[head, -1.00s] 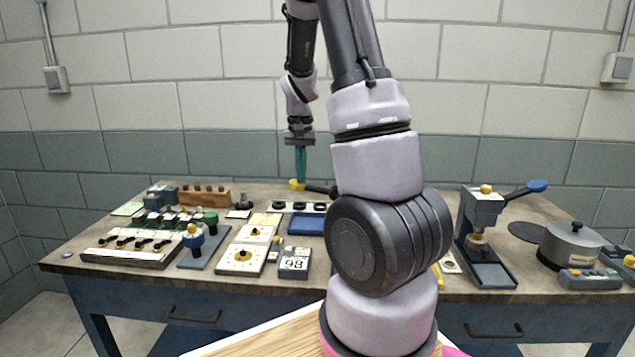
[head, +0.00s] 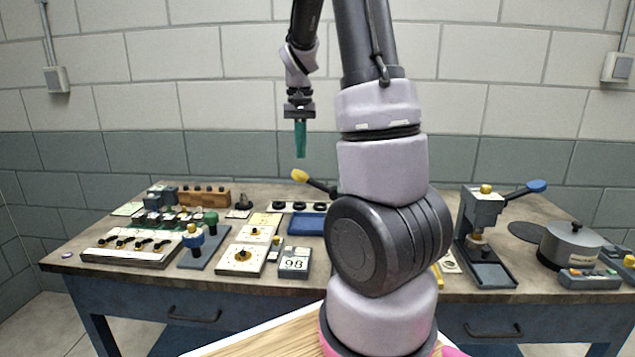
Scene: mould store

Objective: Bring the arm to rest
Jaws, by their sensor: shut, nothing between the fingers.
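My gripper (head: 300,154) hangs pointing down in the head view, left of my upper arm links. Its teal fingers are together with nothing between them. It is in the air above the back of the workbench (head: 150,262), apart from everything on it. A lever with a yellow knob (head: 300,176) lies a little below the fingertips, tilted with its knob end up.
On the right stand a lever press (head: 484,235) and a lidded pot (head: 571,243).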

